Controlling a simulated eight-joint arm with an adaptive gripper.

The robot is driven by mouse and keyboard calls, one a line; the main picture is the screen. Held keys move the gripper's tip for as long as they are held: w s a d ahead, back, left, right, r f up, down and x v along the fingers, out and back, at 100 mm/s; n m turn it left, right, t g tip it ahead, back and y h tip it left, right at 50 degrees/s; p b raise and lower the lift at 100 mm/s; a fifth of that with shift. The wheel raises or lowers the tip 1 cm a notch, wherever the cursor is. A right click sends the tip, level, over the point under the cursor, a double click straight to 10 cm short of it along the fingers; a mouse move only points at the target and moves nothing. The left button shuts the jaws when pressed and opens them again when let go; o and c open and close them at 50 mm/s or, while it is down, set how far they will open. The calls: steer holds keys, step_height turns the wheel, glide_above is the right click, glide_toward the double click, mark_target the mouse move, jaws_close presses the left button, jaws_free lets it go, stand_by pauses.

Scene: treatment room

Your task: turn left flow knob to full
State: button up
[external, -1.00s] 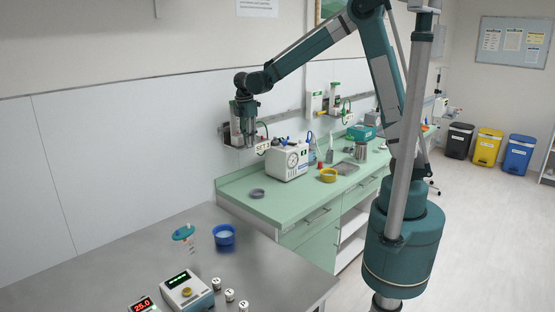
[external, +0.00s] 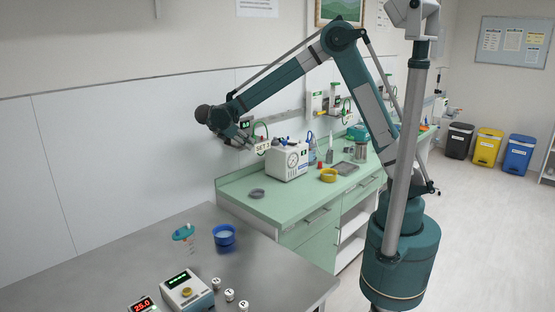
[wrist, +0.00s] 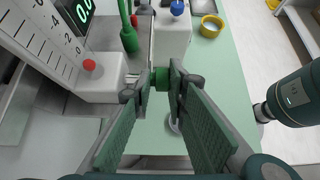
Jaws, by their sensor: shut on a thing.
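The left flow meter shows large in the wrist view as a white scale panel (wrist: 38,35) with a red ball (wrist: 89,65). Its dark display (wrist: 80,12) reads about 0.0 in green digits, and the display also shows in the external view (external: 244,125). A green knob (wrist: 161,76) sits between my fingertips. My gripper (wrist: 160,83) is shut on this knob. In the external view my gripper (external: 246,141) is at the wall unit beside the "SET 3" label (external: 263,147), and the knob is hidden there.
A white box with a dial (external: 289,163) stands on the green counter (external: 285,207), close to my gripper. A yellow ring-shaped dish (external: 328,175) and a grey ring (external: 257,193) lie on the counter. A second wall unit (external: 315,104) is farther right. The steel table (external: 270,275) is in front.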

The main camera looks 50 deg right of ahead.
steer(key=shift+s+f+h+b, duration=0.25)
steer(key=shift+h+b, duration=0.4)
steer(key=shift+h, duration=0.25)
steer(key=o, duration=0.7)
steer(key=shift+s+r, duration=0.1)
steer(key=shift+r, duration=0.05)
steer(key=shift+o, duration=0.2)
steer(key=shift+w, duration=0.2)
steer(key=shift+r, duration=0.15)
step_height(320, 180, up, 10)
